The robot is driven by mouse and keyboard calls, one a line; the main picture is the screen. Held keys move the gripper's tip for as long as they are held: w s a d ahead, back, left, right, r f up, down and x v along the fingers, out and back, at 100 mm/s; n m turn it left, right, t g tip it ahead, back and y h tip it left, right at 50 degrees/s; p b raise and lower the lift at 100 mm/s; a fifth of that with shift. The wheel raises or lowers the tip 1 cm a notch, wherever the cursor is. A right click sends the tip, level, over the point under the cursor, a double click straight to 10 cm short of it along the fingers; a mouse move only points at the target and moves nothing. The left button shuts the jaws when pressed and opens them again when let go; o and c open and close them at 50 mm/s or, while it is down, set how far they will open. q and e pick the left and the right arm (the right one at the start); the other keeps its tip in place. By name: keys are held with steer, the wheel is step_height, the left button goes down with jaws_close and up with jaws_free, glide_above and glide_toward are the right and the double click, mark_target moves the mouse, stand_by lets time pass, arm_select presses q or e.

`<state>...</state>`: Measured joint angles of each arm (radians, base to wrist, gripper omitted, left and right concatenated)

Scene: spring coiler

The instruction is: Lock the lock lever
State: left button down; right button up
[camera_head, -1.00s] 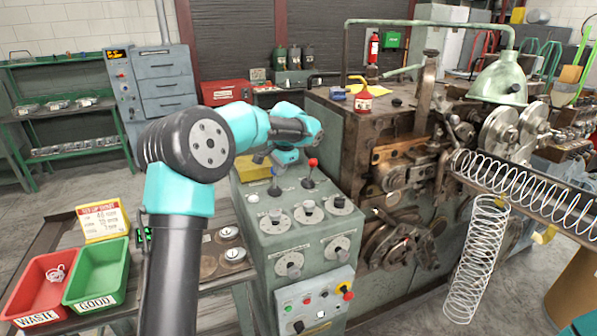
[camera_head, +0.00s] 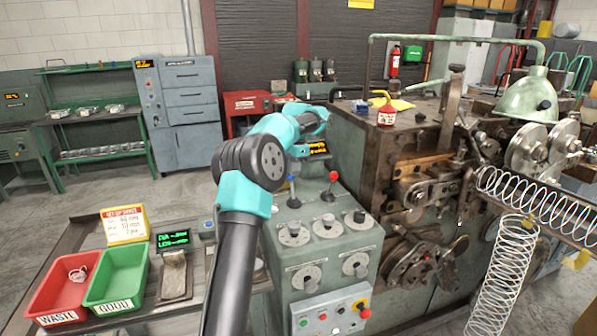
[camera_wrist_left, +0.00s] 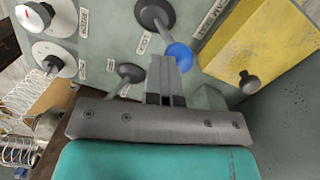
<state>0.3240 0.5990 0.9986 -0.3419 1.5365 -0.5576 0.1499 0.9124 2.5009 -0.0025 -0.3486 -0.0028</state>
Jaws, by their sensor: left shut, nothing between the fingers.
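Two ball-topped levers stand on top of the grey-green control cabinet in the head view, one with a blue knob (camera_head: 291,180) and one with a red knob (camera_head: 333,176). In the left wrist view the blue knob (camera_wrist_left: 179,55) is right beside the tips of my left gripper (camera_wrist_left: 167,66). The gripper's fingers are shut together and empty; I cannot tell if they touch the knob. A second lever's stem (camera_wrist_left: 127,76) runs behind the gripper body, its knob hidden. My right gripper is out of view.
The control cabinet (camera_head: 318,262) carries several dials and buttons. A yellow plate (camera_wrist_left: 262,42) with a dark knob lies to the right in the wrist view. The coiling machine (camera_head: 420,150) with springs stands right; red (camera_head: 62,290) and green (camera_head: 117,280) bins are left.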

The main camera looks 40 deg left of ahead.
arm_select(q)
steer(key=shift+w+a, duration=0.1)
steer(key=shift+a, duration=0.1)
stand_by(0.3)
steer(key=shift+d, duration=0.15)
step_height(320, 180, up, 12)
steer(key=w+d, duration=0.1)
steer(key=shift+d+f, duration=0.15)
steer(key=shift+f, duration=0.05)
stand_by(1.0)
steer(key=shift+r, duration=0.1)
stand_by(0.5)
